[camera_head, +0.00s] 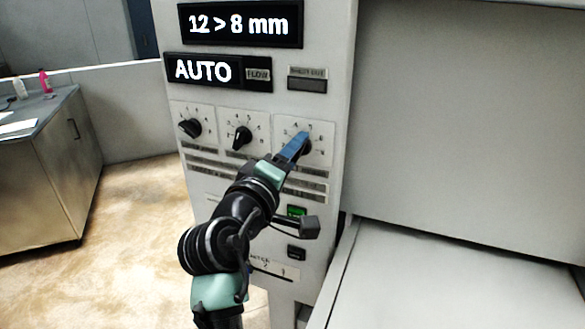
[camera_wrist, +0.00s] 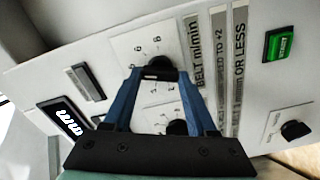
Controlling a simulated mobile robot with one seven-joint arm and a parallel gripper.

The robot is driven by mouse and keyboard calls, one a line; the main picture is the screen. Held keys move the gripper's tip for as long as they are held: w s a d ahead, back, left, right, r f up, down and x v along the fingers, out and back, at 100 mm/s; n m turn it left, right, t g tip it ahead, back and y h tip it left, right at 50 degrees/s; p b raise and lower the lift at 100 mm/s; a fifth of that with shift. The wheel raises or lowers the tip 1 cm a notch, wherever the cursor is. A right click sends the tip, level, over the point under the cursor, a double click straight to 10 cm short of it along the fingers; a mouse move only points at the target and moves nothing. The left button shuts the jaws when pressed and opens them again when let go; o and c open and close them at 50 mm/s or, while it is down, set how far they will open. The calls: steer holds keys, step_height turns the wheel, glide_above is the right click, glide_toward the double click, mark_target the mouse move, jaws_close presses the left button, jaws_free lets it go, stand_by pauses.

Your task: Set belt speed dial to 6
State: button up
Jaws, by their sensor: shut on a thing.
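The belt speed dial (camera_head: 307,148) is a black knob on a white numbered plate, the rightmost of three in the row on the panel. In the wrist view the blue fingers of my gripper (camera_wrist: 153,74) are shut on the dial, one on each side. The fingers hide part of the knob, and I cannot tell which number its pointer is at.
The middle dial (camera_head: 241,137) and left dial (camera_head: 190,128) are close to the left. A green start button (camera_wrist: 280,43) and a lower dial (camera_wrist: 295,130) are also on the panel. Displays read "12 > 8 mm" (camera_head: 240,24) and "AUTO" (camera_head: 203,71). A flat machine bed (camera_head: 450,275) extends right.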

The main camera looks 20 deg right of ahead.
steer(key=shift+m+b, duration=2.8)
steer(key=shift+m, duration=0.9)
steer(key=o, duration=1.4)
steer(key=shift+c, duration=0.2)
steer(key=shift+s, duration=0.1)
steer(key=b+v, duration=0.2)
steer(key=v, duration=1.1)
